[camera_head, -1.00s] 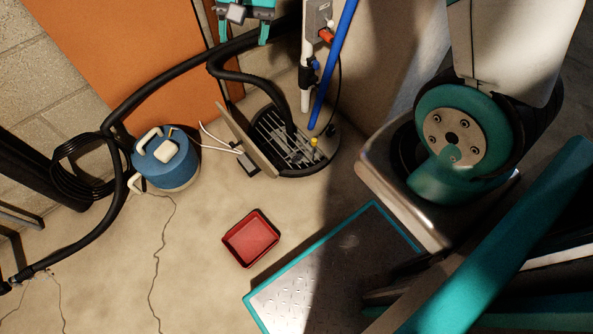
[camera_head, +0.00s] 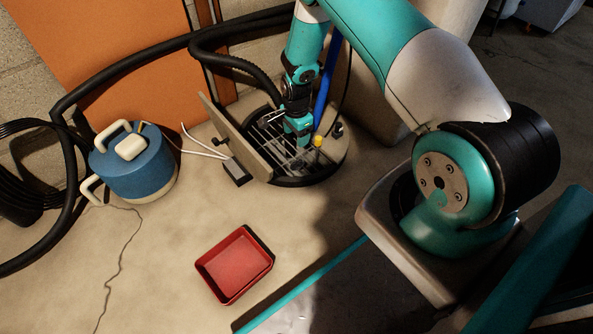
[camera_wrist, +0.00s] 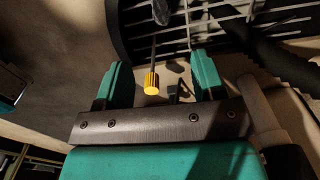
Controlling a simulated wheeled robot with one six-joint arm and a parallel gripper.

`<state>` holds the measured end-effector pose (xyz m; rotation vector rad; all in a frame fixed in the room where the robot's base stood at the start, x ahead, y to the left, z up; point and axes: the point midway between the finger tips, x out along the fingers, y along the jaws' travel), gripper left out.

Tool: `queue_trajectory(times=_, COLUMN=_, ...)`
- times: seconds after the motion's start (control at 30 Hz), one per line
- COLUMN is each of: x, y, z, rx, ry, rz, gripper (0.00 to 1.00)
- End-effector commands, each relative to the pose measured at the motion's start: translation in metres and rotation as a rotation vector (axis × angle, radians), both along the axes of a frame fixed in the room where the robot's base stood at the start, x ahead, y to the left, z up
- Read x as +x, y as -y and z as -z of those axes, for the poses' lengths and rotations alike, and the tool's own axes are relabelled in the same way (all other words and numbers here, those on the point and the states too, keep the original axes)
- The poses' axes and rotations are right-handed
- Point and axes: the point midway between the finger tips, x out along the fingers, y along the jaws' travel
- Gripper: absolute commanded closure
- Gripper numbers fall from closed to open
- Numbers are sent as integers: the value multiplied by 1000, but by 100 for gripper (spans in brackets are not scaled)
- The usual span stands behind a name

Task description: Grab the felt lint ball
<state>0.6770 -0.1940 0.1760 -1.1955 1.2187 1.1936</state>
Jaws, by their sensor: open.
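A small dark grey rounded lump (camera_wrist: 168,12) shows at the top of the wrist view, beside the pale bars of the floor grate. It may be the felt lint ball, but the picture is too dark to be sure. In the head view I cannot pick it out; my arm covers part of the grate. My gripper (camera_wrist: 161,72) is open, its two teal fingers apart with nothing held. The lump lies beyond the fingertips, between their lines. In the head view my gripper (camera_head: 297,130) is down over the round pit with the grate.
A yellow-handled screwdriver (camera_wrist: 152,82) shows between my fingers; its yellow end (camera_head: 318,141) sits by the pit. A tilted lid (camera_head: 235,140), black hose (camera_head: 225,62) and blue pipe (camera_head: 328,85) crowd the pit. A red tray (camera_head: 235,264) and blue canister (camera_head: 135,168) stand on the floor.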

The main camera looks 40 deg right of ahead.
Motion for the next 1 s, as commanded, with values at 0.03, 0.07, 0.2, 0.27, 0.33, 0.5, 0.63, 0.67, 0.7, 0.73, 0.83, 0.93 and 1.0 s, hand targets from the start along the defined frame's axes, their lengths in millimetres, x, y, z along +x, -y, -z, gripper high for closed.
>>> queue_trajectory(times=0.03, x=0, y=0, z=20, rx=0, ry=-1, rz=-1, gripper=37)
queue_trajectory(times=0.07, x=0, y=0, z=28, rx=0, ry=-1, rz=-1, gripper=37)
queue_trajectory(times=0.2, x=0, y=0, z=60, rx=1, ry=-1, rz=-2, gripper=37)
queue_trajectory(times=0.27, x=0, y=0, z=73, rx=1, ry=-1, rz=-3, gripper=37)
queue_trajectory(times=0.33, x=0, y=0, z=85, rx=1, ry=-1, rz=-3, gripper=37)
queue_trajectory(times=0.5, x=0, y=0, z=98, rx=1, ry=0, rz=-3, gripper=37)
queue_trajectory(times=0.63, x=0, y=0, z=101, rx=1, ry=0, rz=-3, gripper=37)
queue_trajectory(times=0.67, x=0, y=0, z=102, rx=1, ry=0, rz=-3, gripper=37)
queue_trajectory(times=0.7, x=0, y=1, z=105, rx=1, ry=0, rz=-3, gripper=37)
queue_trajectory(times=0.73, x=0, y=1, z=108, rx=1, ry=0, rz=-3, gripper=37)
queue_trajectory(times=0.83, x=1, y=2, z=121, rx=1, ry=0, rz=-3, gripper=37)
queue_trajectory(times=0.93, x=2, y=4, z=134, rx=1, ry=0, rz=-3, gripper=37)
queue_trajectory(times=1.0, x=2, y=4, z=144, rx=1, ry=-1, rz=-4, gripper=37)
